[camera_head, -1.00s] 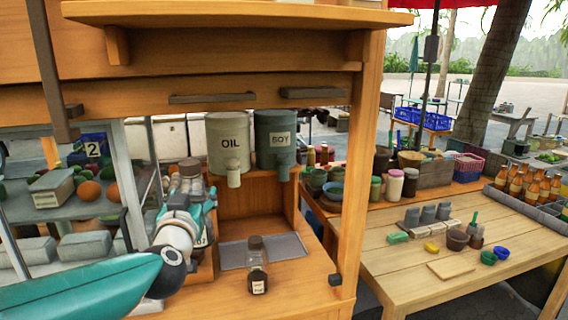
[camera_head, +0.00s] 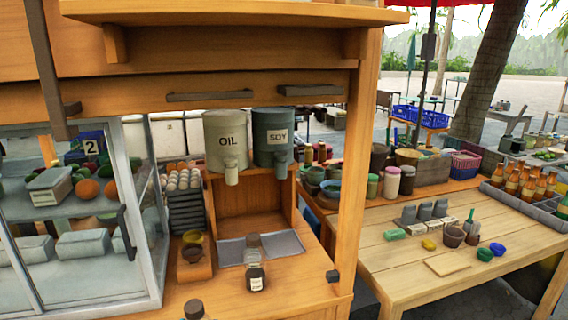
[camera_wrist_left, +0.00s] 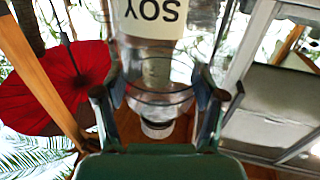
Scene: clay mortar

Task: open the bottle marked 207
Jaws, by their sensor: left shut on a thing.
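In the left wrist view my left gripper (camera_wrist_left: 162,108) is shut on a clear glass bottle (camera_wrist_left: 160,60). Its white label shows SOY upside down, and a pale round end (camera_wrist_left: 157,129) shows between the fingers. In the head view a dark bottle cap (camera_head: 194,308) shows at the bottom edge; the rest of that bottle is cut off. A second bottle (camera_head: 255,270) with a dark cap, dark contents and a small label stands upright on the counter. I cannot read 207 on any bottle. My right gripper is not in view.
A wooden stand with a small bowl (camera_head: 193,252) and a glass case (camera_head: 85,215) are at left. The wooden table (camera_head: 400,260) at right holds bowls and blocks. The counter front is mostly clear.

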